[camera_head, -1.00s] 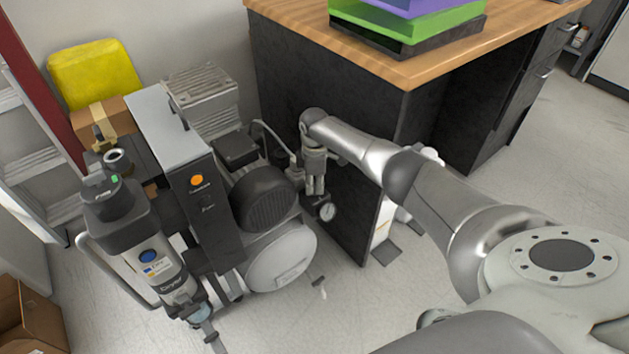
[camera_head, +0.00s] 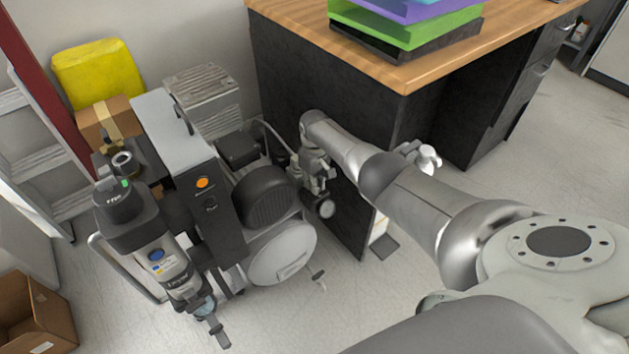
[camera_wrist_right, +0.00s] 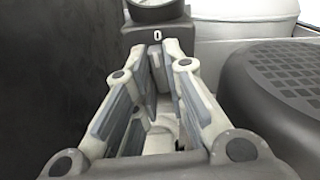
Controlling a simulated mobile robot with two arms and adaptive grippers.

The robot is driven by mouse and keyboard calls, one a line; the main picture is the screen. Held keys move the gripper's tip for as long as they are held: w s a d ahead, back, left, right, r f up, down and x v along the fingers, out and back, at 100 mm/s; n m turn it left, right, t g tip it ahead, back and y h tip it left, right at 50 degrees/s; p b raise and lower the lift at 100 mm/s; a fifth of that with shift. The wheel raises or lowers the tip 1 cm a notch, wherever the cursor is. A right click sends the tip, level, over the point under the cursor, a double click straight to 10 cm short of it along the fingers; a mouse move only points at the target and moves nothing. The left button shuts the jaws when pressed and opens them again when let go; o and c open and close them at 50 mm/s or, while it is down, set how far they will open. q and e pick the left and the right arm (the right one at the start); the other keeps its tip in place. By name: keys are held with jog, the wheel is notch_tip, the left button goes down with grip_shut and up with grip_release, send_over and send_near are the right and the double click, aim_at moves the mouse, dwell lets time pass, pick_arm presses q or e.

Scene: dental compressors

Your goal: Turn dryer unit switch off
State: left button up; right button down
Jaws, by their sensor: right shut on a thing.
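The dryer unit (camera_head: 207,205) is a dark upright panel with an orange light, beside a grey compressor on the floor at left. In the right wrist view, a dark switch box (camera_wrist_right: 178,33) marked "0" sits below a round gauge (camera_wrist_right: 155,9). The gauge also shows in the head view (camera_head: 326,209). My right gripper (camera_head: 320,188) is at the compressor's right side, against this box. In the wrist view its fingers (camera_wrist_right: 160,60) are close together, shut on the switch, which they mostly hide. The switch's exact angle cannot be told. My left gripper is not in view.
A dark cabinet (camera_head: 290,85) with a wooden top stands close behind and right of my right gripper. The round black motor cover (camera_wrist_right: 285,90) is close on the right in the wrist view. A cardboard box (camera_head: 35,318) lies at lower left. The front floor is clear.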

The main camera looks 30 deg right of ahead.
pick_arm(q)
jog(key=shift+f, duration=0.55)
pick_arm(e)
jog(key=shift+m, duration=0.7)
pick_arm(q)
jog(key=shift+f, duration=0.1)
pick_arm(e)
jog(key=c, duration=1.5)
grip_release()
jog(key=shift+r, duration=0.15)
notch_tip(320, 180, up, 12)
jog(key=shift+f, duration=0.1)
